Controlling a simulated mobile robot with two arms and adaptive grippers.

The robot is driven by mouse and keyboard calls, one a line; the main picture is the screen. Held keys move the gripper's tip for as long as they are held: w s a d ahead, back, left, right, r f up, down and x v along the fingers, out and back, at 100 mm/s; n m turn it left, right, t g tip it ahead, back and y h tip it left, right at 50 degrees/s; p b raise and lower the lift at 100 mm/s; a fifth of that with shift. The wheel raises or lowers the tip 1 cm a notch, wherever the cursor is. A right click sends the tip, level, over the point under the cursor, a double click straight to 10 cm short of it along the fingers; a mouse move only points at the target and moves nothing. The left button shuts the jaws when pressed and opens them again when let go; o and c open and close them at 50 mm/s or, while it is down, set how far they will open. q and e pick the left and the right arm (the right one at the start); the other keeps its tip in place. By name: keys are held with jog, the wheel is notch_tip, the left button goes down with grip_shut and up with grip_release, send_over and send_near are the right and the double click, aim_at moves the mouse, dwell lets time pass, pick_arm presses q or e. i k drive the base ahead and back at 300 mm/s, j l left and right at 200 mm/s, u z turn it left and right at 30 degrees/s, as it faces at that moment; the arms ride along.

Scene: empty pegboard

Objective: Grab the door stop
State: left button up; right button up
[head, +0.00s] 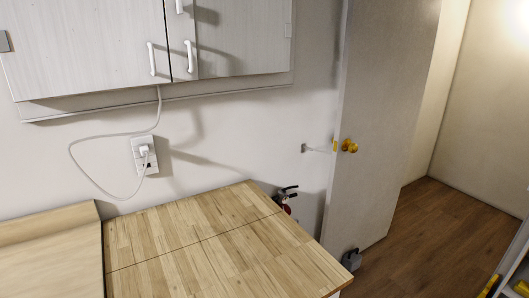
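A small dark grey object (351,260) sits on the floor against the foot of the open door, just past the counter's right corner. It looks like the door stop, and its lower part is partly hidden by the counter. Neither of my grippers is in view.
A wooden counter (215,250) fills the lower left, below white cabinets (95,60). A red fire extinguisher (287,198) stands behind it. The open door (385,110) has a brass knob (349,146). Wood floor (440,235) is clear to the right; shelving with yellow items (521,289) stands lower right.

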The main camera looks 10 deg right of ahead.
aim_at(352, 260)
jog(key=i+l+u, duration=0.1)
jog(key=l, duration=0.75)
jog(key=i+l, duration=0.15)
jog(key=l, duration=0.7)
jog(key=i+l+u, duration=0.15)
jog(key=l, duration=0.65)
jog(key=k, duration=0.05)
